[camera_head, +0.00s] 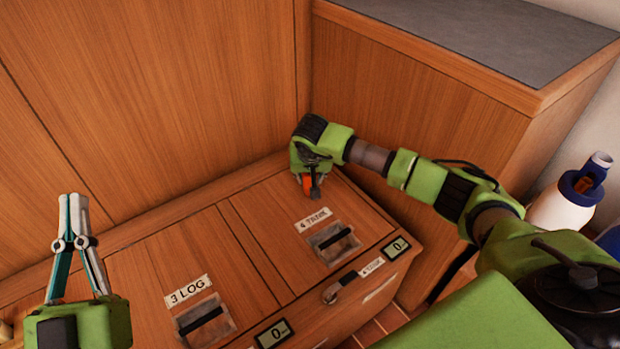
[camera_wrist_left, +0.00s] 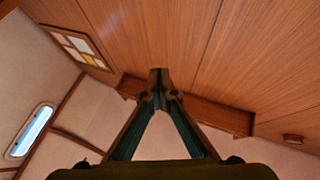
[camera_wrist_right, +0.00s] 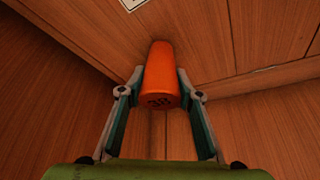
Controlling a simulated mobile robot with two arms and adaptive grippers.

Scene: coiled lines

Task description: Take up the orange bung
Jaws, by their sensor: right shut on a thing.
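The orange bung (camera_wrist_right: 160,75) is a tapered plug marked 38. It sits between the two fingers of my right gripper (camera_wrist_right: 160,88), which is shut on it. In the head view a small part of the bung (camera_head: 307,183) shows under my right gripper (camera_head: 312,185), over the back of the wooden locker top near the 4 TRINK label. The rest is hidden by the gripper. I cannot tell whether the bung touches the wood. My left gripper (camera_head: 73,215) is raised at the left and empty. Its fingers meet at the tips in the left wrist view (camera_wrist_left: 160,75).
The locker top has lids labelled 3 LOG (camera_head: 188,290) and 4 TRINK (camera_head: 314,220), with recessed handles. A wooden wall stands close behind, and a grey-topped cabinet (camera_head: 480,35) at the right. A white and blue bottle (camera_head: 565,205) stands at the far right.

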